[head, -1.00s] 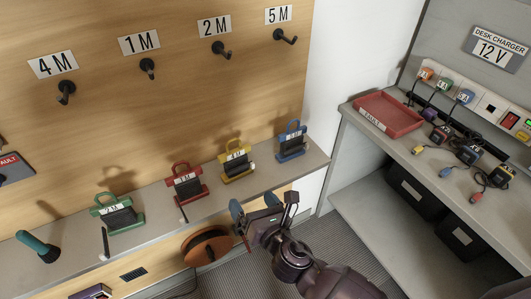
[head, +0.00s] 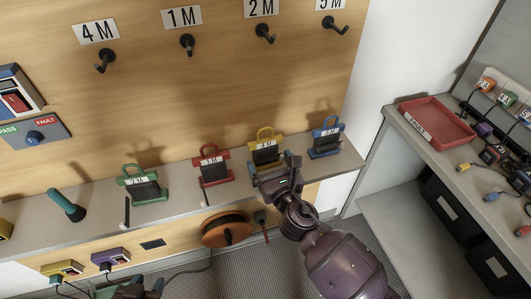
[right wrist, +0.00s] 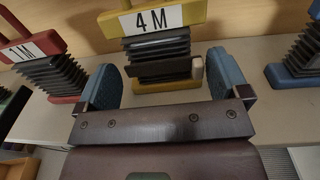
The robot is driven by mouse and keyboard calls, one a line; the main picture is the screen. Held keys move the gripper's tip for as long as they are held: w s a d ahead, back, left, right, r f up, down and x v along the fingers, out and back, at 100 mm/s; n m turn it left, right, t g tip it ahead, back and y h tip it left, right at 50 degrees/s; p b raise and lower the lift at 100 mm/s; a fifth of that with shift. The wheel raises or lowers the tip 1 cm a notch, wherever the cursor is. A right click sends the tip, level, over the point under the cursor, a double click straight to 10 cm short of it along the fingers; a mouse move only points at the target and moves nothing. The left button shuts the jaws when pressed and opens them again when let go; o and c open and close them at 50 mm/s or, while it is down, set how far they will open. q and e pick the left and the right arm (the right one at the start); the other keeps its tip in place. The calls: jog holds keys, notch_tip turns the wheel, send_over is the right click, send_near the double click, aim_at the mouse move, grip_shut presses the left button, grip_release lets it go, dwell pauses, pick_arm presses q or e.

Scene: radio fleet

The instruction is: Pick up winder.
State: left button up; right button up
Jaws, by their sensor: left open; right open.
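Several winders stand along a shelf: a green one (head: 138,183) labelled 2 M, a red one (head: 212,167), a yellow one (head: 265,148) and a blue one (head: 325,138). My right gripper (head: 277,172) is open just in front of the yellow winder and partly hides its lower part. In the right wrist view the yellow winder (right wrist: 155,22), labelled 4 M, is ahead between the open blue fingers of my right gripper (right wrist: 167,82), with black line wound on it. My left gripper (head: 132,288) is open and empty at the bottom edge, partly cut off.
Labelled hooks (head: 186,44) on the wooden wall above are empty. A teal torch-like tool (head: 66,205) is on the shelf at left. An orange reel (head: 227,230) is below the shelf. A red fault tray (head: 437,120) and chargers are on the right bench.

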aim_at(267, 143)
jog(key=x, duration=0.3)
jog(key=shift+w+a+f, duration=0.1)
jog(key=shift+w, duration=0.15)
jog(key=shift+w+a, duration=0.1)
jog(key=shift+w, duration=0.2)
pick_arm(q)
jog(key=shift+f, duration=0.35)
jog(key=shift+d, duration=0.1)
pick_arm(e)
jog(key=c, duration=0.8)
pick_arm(q)
jog(key=shift+w, duration=0.1)
pick_arm(e)
notch_tip(267, 143, up, 5)
jog(key=shift+f+p, duration=0.15)
jog(key=shift+p, duration=0.85)
notch_tip(267, 143, up, 5)
jog(key=shift+f+p, duration=0.1)
jog(key=shift+p, duration=1.15)
pick_arm(q)
jog(key=r, duration=0.3)
jog(key=shift+s+a+r, duration=0.3)
jog(key=shift+s+a, duration=0.1)
pick_arm(e)
jog(key=shift+r, duration=0.4)
